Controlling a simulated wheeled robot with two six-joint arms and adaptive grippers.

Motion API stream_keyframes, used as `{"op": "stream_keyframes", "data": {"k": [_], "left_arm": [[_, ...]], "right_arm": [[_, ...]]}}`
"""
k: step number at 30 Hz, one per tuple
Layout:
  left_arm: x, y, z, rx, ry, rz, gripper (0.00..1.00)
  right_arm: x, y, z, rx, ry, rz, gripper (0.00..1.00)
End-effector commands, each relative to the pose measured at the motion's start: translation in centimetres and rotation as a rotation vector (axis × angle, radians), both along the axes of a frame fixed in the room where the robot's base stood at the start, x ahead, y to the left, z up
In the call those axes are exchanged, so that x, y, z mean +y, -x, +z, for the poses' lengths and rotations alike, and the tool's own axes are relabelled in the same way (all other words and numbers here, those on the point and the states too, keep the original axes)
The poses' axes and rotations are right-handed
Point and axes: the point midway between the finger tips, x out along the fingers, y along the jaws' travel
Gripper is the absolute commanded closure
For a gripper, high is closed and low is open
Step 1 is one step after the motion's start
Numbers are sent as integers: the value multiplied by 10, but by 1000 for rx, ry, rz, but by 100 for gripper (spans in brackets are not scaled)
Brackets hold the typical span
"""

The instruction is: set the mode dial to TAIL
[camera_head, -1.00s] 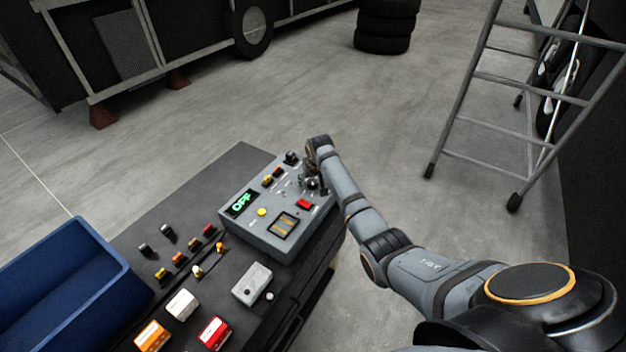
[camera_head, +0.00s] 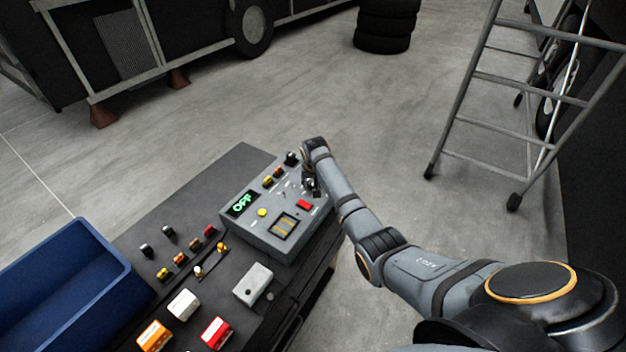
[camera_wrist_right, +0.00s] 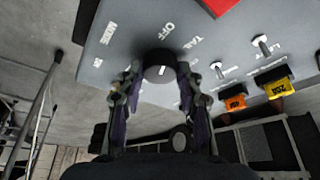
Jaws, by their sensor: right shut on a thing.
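The grey control box (camera_head: 256,238) stands on the dark bench, and its green display (camera_head: 241,203) reads OFF. The black round mode dial (camera_wrist_right: 160,66) is in the right wrist view, with a small white mark on its face. OFF and TAIL labels are printed beside it on the panel. I cannot tell for certain which label the mark points at. My right gripper (camera_wrist_right: 158,73) is shut on the dial, one finger on each side. In the head view the right gripper (camera_head: 309,184) is at the box's right edge and hides the dial. My left gripper is out of view.
A red button (camera_head: 304,204) is close to the right gripper. Orange and yellow tagged switches (camera_wrist_right: 258,93) are right of the dial. A blue bin (camera_head: 62,275) and several coloured parts are on the bench at left. A ladder (camera_head: 495,110) stands right; floor between is clear.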

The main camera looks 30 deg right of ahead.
Motion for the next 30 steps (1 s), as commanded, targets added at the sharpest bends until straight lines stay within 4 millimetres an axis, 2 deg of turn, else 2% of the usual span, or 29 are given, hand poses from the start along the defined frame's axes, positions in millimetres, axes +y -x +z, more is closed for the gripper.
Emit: {"op": "stream_keyframes", "data": {"k": [8,18,30], "left_arm": [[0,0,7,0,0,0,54],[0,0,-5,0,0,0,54],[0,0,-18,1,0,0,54]], "right_arm": [[2,-1,1,1,0,-238,96],[3,-3,-2,-2,0,-516,96],[3,-3,-1,-1,0,-694,96]]}}
